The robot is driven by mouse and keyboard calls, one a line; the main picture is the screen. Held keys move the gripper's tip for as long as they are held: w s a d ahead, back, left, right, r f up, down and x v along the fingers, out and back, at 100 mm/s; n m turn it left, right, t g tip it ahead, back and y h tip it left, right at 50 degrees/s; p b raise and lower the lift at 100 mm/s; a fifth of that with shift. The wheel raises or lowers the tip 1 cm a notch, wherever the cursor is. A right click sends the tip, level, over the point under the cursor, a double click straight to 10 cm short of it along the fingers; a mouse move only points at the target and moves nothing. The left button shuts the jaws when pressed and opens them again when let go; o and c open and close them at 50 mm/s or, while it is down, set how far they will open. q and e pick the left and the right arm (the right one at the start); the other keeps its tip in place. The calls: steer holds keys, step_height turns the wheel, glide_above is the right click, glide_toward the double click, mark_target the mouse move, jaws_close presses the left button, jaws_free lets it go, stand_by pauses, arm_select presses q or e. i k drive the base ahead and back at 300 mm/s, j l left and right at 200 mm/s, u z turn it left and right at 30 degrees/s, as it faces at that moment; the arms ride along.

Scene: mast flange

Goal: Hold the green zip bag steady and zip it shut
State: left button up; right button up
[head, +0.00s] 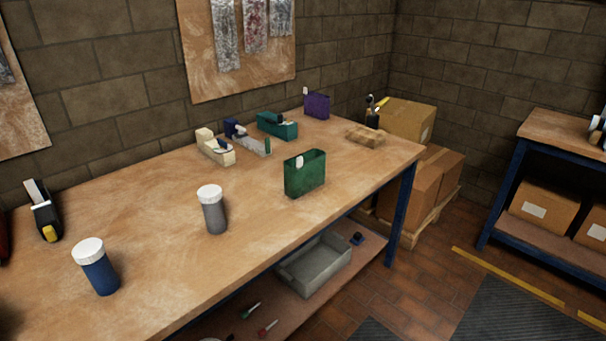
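The green zip bag (305,174) stands upright on the wooden workbench (150,190), near the front edge and right of the middle. Its top looks open, and a small white tab (299,162), perhaps the zip pull, shows at its upper left. Nothing touches the bag. Neither of my grippers shows in the head view.
A grey jar (215,212) and a blue jar (97,270) with white lids stand left of the bag. Tape dispensers (277,125), a purple bag (317,105) and a wooden block (365,135) are behind it. The bench around the green bag is clear. Cardboard boxes (409,118) stand beyond.

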mark_target(299, 160)
steer(key=u, duration=0.35)
steer(key=i+l+u, duration=0.1)
steer(key=u, duration=0.25)
steer(key=l+u, duration=0.4)
steer(key=i+l+u, duration=0.1)
steer(key=l+u, duration=0.7)
steer(key=l, duration=0.5)
steer(key=l+u, duration=0.1)
steer(key=l, duration=0.45)
steer(key=k+l, duration=0.1)
steer(key=l, duration=0.45)
steer(key=u, duration=0.05)
